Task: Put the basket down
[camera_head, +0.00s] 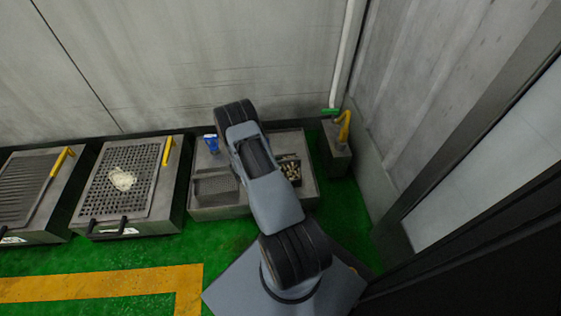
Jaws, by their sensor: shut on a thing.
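A dark container (290,168) with several small pale pieces shows on the right of the same worktop, also partly behind my arm. My arm reaches over the worktop between them. My gripper is hidden below the arm, so its hold on anything does not show.
The grey worktop (305,190) stands against the wall, with a blue item (212,143) at its left. A perforated unit (145,180) with a pale lump and a ribbed unit (27,185) stand left. A grey box (337,155) with a yellow handle stands right.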

